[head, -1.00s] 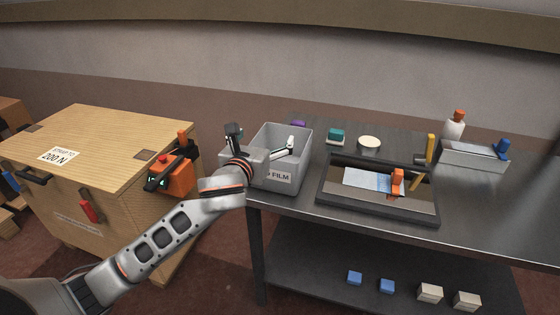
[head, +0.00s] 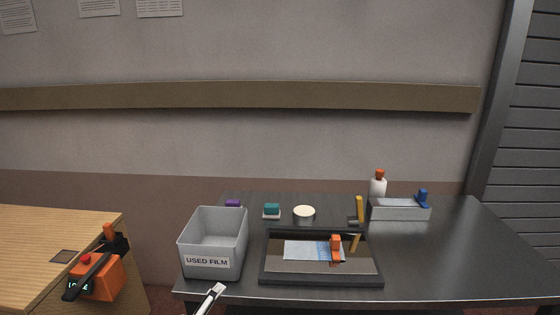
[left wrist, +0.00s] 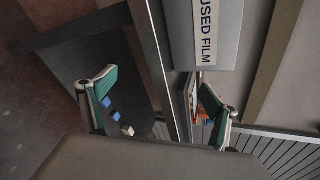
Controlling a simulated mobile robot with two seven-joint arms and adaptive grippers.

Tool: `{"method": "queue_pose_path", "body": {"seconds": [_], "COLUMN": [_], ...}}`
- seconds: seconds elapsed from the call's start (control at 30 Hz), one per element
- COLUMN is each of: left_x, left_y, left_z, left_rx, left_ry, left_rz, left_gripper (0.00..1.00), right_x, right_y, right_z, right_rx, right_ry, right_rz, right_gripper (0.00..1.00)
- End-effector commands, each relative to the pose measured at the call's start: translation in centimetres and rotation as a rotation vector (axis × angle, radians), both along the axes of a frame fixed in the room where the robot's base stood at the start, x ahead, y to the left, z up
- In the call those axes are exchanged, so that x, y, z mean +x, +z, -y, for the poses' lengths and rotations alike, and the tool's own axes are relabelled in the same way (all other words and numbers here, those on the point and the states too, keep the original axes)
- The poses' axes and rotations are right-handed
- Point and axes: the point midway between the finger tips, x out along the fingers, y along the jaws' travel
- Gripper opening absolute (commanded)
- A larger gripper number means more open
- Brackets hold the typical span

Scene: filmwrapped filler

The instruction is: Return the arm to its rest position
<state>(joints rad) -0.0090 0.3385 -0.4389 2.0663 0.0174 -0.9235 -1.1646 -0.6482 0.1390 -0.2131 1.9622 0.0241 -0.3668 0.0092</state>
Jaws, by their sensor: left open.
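My left gripper (left wrist: 157,86) is open, with its two green-padded fingers spread apart and nothing between them in the left wrist view. In the head view only a pale piece of it (head: 210,298) shows at the bottom edge, just in front of the table's front edge. The rest of my left arm is out of the head view. The grey bin (head: 212,262) labelled USED FILM stands at the table's left end, behind that piece. The bin (left wrist: 180,40) also shows in the left wrist view, beyond the fingers. My right gripper is in neither view.
The dark table (head: 460,255) carries a black-framed tray (head: 322,281) with a film sheet, a white bottle (head: 378,188) and a grey box (head: 399,211). The table's right part is clear.

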Motion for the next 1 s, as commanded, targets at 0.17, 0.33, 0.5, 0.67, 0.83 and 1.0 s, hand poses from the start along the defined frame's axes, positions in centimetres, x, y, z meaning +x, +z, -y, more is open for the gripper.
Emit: {"method": "queue_pose_path", "body": {"seconds": [0.17,0.33,0.5,0.67,0.83,1.0], "left_x": [-7.2,-14.6,-20.5,-22.9,-23.1,-23.1], "left_y": [-8.9,-15.1,-18.7,-19.9,-20.0,-20.0], "left_z": [0.6,0.1,-0.7,-1.1,-1.2,-1.1], "left_rx": [-0.558,-1.039,-1.371,-1.510,-1.530,-1.528], "left_ry": [0.217,0.486,0.711,0.813,0.826,0.824], "left_rz": [-0.210,-0.369,-0.452,-0.476,-0.477,-0.477], "left_gripper": [0.88,0.88,0.88,0.88,0.88,0.88], "right_x": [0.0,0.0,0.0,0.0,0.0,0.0], "right_y": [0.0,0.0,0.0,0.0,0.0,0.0], "right_z": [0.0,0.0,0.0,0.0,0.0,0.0], "right_rx": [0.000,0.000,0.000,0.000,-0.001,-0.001], "right_ry": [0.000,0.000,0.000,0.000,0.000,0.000], "right_rz": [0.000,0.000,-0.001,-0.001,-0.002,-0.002], "right_gripper": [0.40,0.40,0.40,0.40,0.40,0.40]}}
